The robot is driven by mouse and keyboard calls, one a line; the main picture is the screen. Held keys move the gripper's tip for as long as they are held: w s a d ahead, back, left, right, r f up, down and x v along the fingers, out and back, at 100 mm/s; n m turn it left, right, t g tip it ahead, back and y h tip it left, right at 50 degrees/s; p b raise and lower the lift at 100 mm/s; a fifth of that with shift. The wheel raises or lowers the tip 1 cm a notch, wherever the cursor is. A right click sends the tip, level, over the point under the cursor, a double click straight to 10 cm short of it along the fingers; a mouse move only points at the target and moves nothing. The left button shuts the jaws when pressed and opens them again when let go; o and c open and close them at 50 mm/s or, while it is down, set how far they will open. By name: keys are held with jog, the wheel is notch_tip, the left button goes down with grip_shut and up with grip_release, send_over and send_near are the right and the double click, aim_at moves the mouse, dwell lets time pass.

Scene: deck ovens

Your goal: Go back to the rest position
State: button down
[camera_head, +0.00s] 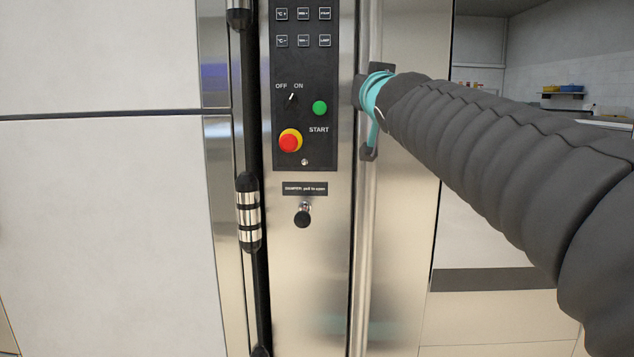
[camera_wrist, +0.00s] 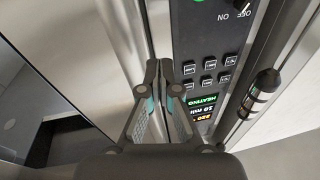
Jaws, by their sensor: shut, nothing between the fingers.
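My gripper (camera_head: 371,110) is at the right edge of the oven's steel front, seen small and side-on at the end of my dark sleeved arm. In the wrist view my gripper (camera_wrist: 162,72) is shut, with its two fingertips together and nothing between them. It stands beside the black control panel (camera_head: 305,70), apart from the buttons as far as I can tell. The panel also shows in the wrist view (camera_wrist: 197,40), with a lit display (camera_wrist: 203,103) reading HEATING.
The panel carries an OFF/ON switch (camera_head: 291,97), a green START button (camera_head: 320,108) and a red stop button (camera_head: 290,141). A damper knob (camera_head: 303,217) sits below. A vertical door handle (camera_head: 248,210) is on the left. A shelf (camera_head: 562,94) is far right.

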jog(key=s+d+f+g+h, duration=0.1)
jog(key=s+d+f+g, duration=0.1)
jog(key=s+f, duration=0.45)
jog(key=s+d+f+m+g+h, duration=0.1)
jog(key=s+d+f+g, duration=0.2)
jog(key=f, duration=0.6)
jog(key=s+d+f+g+h, duration=0.15)
jog(key=s+f, duration=0.25)
jog(key=f, duration=0.4)
jog(key=s+d+f+g+y, duration=0.1)
jog(key=s+f+g, duration=0.6)
jog(key=s+f, duration=1.2)
notch_tip(320, 180, down, 3)
jog(key=shift+r+n, duration=0.2)
jog(key=shift+n, duration=0.1)
